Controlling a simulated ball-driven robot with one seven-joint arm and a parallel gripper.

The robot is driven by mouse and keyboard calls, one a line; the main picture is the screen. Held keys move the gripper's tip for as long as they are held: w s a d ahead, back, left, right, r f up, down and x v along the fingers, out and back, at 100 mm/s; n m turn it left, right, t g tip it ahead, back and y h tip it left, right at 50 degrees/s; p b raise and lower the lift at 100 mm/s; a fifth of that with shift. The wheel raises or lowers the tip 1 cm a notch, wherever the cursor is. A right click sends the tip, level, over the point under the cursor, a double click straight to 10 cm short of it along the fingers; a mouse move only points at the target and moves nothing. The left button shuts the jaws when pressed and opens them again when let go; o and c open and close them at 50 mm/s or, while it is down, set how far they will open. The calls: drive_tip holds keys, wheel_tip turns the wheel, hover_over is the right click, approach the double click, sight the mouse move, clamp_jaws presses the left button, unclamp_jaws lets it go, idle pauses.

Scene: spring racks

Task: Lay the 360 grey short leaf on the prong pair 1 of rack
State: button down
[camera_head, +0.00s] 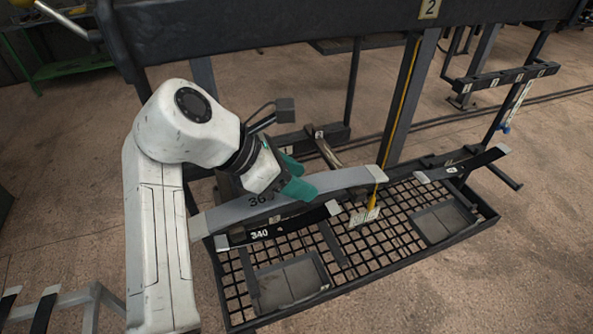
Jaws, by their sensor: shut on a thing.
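My gripper (294,178), with green fingertips, is shut on a long grey leaf (338,180). The leaf bears the partly hidden number "36" and has pale end pieces. It runs slightly upward to the right, above a black grid tray (376,249). A dark leaf marked 340 (290,226) lies just below and in front of it, partly covered by it. A dark bar with small number plates (320,133) stands behind my gripper, with a prong-like piece coming forward. I cannot tell which prong pair is number 1.
A heavy dark beam with plate 2 (430,9) crosses above. A yellow strap (400,95) hangs down to a pale tag (364,215) near the grey leaf's right part. Another dark leaf (465,164) lies at the tray's right. A numbered bar (505,77) stands back right.

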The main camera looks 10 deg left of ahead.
drive_tip(key=shift+f, duration=0.2)
drive_tip(key=c, duration=0.8)
unclamp_jaws()
drive_tip(key=o, duration=0.4)
drive_tip(key=shift+c, duration=0.2)
drive_tip(key=shift+f, duration=0.15)
drive_tip(key=b+v, duration=0.2)
drive_tip(key=v, duration=0.9)
